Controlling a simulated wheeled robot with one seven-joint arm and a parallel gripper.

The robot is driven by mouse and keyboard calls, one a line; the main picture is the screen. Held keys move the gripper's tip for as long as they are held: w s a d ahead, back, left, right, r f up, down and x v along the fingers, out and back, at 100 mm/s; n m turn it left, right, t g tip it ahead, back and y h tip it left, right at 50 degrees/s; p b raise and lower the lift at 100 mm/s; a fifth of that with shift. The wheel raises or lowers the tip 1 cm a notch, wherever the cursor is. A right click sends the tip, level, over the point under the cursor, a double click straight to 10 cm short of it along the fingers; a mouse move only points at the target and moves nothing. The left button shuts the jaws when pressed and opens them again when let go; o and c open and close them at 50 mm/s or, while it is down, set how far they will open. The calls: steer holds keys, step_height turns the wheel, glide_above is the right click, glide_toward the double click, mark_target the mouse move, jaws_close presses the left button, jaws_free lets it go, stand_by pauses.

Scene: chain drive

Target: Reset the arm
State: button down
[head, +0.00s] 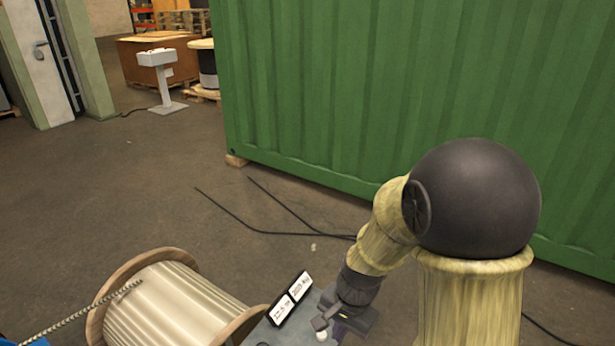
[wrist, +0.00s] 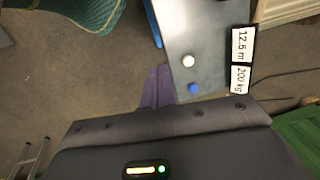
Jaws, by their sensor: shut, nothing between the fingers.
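My arm reaches in from the right in the head view, bent down toward a grey control panel (wrist: 207,42). My gripper (wrist: 158,90) is shut and empty. Its purple fingers show beside the panel's edge in the wrist view. In the head view my gripper (head: 341,330) is low at the bottom edge, and its fingers are mostly hidden. The panel carries a white button (wrist: 188,61), a blue button (wrist: 194,88) and two labels reading 12.5 m (wrist: 242,44) and 200 kg (wrist: 241,79). I cannot tell whether the fingers touch the panel.
A wooden drum (head: 170,305) stands left of the panel, with a chain or rope (head: 100,305) running to it. A large green container (head: 320,90) closes off the back and right. Black cables (head: 270,233) lie on the floor. A grey pedestal (head: 163,85) stands far left; floor between is open.

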steer(key=s+d+r+n+t+h, duration=0.1)
steer(key=s+d+r+n+t, duration=0.1)
steer(key=d+r+n, duration=0.4)
steer(key=shift+s+d+r+n+h+p, duration=0.35)
steer(key=shift+s+d+n, duration=0.25)
steer(key=shift+s+d, duration=0.5)
steer(key=shift+w+d, duration=0.15)
steer(key=shift+w, duration=0.1)
steer(key=shift+s+d, duration=0.1)
